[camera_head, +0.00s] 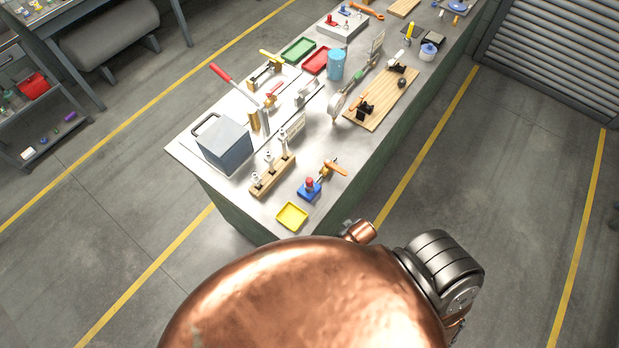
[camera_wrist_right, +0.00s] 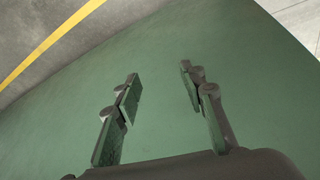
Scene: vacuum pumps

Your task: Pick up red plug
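A small red plug (camera_head: 309,183) sits upright in a blue block (camera_head: 309,193) near the front end of the workbench in the head view. An orange-handled part (camera_head: 332,168) stands right behind it, and a yellow tray (camera_head: 292,216) is just in front. My right gripper (camera_wrist_right: 159,75) shows in the right wrist view with its two fingers apart and nothing between them. It faces a plain green surface; the plug is not in that view. Neither gripper shows in the head view.
The workbench (camera_head: 185,147) carries a wooden rack (camera_head: 272,176) with metal fittings, a grey box (camera_head: 224,144), a wooden board (camera_head: 383,98), a blue cylinder (camera_head: 336,64), and green (camera_head: 298,50) and red (camera_head: 317,61) trays. The floor right of the bench is clear.

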